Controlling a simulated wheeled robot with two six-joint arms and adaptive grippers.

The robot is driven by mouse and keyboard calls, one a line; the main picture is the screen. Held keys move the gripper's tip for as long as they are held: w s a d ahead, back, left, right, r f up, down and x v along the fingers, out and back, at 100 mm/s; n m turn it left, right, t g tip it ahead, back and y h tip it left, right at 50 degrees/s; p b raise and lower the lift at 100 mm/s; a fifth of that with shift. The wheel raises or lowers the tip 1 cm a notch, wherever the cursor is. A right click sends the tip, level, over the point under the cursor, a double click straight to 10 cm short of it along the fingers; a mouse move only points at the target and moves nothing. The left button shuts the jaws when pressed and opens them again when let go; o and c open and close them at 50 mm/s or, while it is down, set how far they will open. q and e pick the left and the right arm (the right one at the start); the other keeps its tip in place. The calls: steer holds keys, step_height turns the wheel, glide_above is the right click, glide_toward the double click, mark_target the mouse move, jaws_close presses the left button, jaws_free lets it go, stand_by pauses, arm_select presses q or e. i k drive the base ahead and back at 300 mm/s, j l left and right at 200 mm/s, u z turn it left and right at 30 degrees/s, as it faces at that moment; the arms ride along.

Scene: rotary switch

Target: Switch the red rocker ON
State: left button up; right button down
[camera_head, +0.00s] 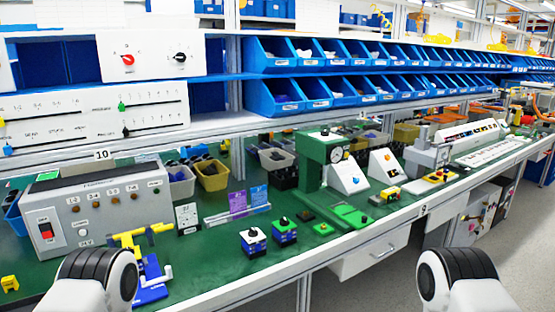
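The red rocker (46,231) sits in a dark frame at the left of the front face of a grey control box (120,210). The box stands on the green bench at the left. The rocker's face looks upright in its frame; I cannot tell which side is pressed. A round white button shows to the right of the rocker, and a row of small knobs runs above it. Parts of my two arms show at the bottom left and bottom right, with black rounded joints. Neither of my grippers shows, and nothing of mine covers the rocker.
Two small button boxes (254,241) stand further right. A white panel with a red rotary knob (127,60) hangs above. A small yellow block (10,284) sits at far left.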

mark_target(46, 230)
steer(key=u, duration=1.4)
